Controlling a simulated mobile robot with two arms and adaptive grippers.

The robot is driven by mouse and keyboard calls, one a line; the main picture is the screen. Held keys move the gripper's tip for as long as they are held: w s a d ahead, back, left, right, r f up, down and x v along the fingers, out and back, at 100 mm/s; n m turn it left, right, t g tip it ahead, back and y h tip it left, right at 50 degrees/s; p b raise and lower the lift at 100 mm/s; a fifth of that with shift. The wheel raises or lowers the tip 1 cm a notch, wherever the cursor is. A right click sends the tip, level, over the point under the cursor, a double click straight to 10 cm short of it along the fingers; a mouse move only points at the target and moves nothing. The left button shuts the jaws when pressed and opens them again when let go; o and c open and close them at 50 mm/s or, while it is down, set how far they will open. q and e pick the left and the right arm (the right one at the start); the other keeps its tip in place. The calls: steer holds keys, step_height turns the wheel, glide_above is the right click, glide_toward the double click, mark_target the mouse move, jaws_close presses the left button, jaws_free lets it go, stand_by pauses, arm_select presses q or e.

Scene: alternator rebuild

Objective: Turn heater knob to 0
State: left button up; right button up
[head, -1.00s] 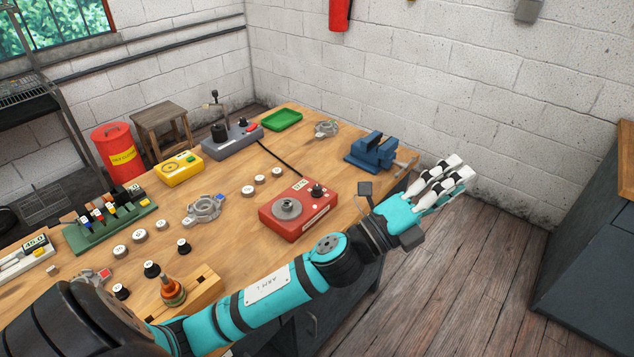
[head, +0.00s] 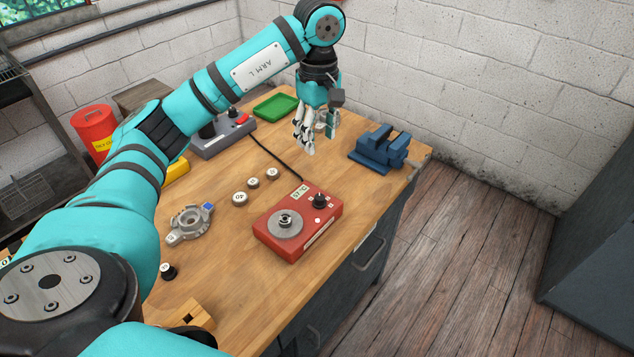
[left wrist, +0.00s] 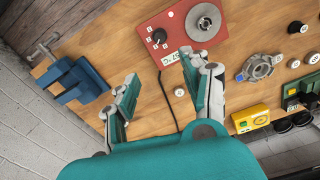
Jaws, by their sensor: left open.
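The red heater (head: 298,224) sits on the wooden bench near its right edge, with a round grey plate (head: 285,221) on top. Its black heater knob (head: 319,199) stands upright beside a small white display that seems to read 57 °C. My left gripper (head: 320,142) points down, open and empty, above the bench behind the heater and apart from the knob. The left wrist view shows the knob (left wrist: 159,36) beyond the two spread fingertips (left wrist: 158,70), with white marks around it. The exact knob setting is too small to read. My right gripper is not in view.
A blue vise (head: 380,150) stands right of my left gripper. A green tray (head: 275,107) and a grey device (head: 222,140) stand at the back. Small white discs (head: 254,183) and a metal housing (head: 187,225) lie left of the heater. A black cable runs behind the heater.

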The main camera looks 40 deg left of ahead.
arm_select(q)
step_height(320, 180, down, 2)
steer(key=d, duration=0.1)
steer(key=p, duration=0.3)
glide_toward(319, 196)
step_height(319, 196, down, 8)
steer(key=shift+r, duration=0.1)
steer(key=shift+f, duration=0.7)
jaws_close()
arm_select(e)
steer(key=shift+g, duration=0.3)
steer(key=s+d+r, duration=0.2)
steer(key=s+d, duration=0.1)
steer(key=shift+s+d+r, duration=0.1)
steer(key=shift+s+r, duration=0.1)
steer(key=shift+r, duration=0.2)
